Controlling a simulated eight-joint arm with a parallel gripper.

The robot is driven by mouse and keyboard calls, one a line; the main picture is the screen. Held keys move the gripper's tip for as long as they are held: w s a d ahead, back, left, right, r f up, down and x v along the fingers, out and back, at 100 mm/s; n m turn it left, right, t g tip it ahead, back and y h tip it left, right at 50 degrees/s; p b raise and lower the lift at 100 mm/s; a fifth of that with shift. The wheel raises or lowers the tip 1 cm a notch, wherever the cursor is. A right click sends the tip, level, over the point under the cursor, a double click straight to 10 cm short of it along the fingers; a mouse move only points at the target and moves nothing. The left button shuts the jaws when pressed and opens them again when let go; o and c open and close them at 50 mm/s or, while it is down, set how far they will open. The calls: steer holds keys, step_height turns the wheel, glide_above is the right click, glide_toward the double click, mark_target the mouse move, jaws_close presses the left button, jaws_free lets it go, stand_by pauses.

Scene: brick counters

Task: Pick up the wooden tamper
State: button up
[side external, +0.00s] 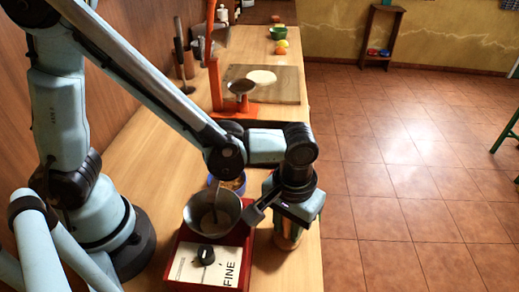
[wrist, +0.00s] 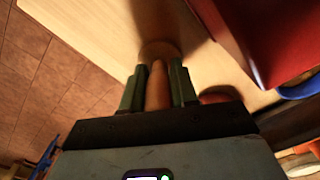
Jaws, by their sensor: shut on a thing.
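The wooden tamper (wrist: 157,88) shows in the wrist view as a light brown handle between my two green fingers, with a rounder brown part (wrist: 160,50) beyond the tips. My gripper (wrist: 158,82) is shut on it. In the side external view my gripper (side external: 289,208) points down near the right edge of the wooden counter, and a copper-brown part of the tamper (side external: 288,238) shows below it. The fingers are mostly hidden there. I cannot tell whether the tamper touches the counter.
A red grinder box (side external: 213,262) marked FINE, with a metal bowl (side external: 212,215) on top, stands close to the left of my gripper. A blue bowl (side external: 227,184) is behind it. Farther back are an orange stand (side external: 215,85) and a board (side external: 283,90). The tiled floor lies right.

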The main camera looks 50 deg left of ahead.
jaws_close()
steer(key=shift+r, duration=0.1)
step_height(320, 180, up, 10)
steer(key=shift+r, duration=0.1)
step_height(320, 180, up, 4)
steer(key=r, duration=0.1)
steer(key=s+a, duration=0.2)
steer(key=a, duration=1.7)
steer(key=shift+w+d+f, duration=0.1)
steer(key=shift+d+f, duration=0.1)
steer(key=shift+f, duration=3)
steer(key=shift+w+d+f, duration=0.1)
steer(key=shift+d+f, duration=0.05)
steer(key=shift+f, duration=3)
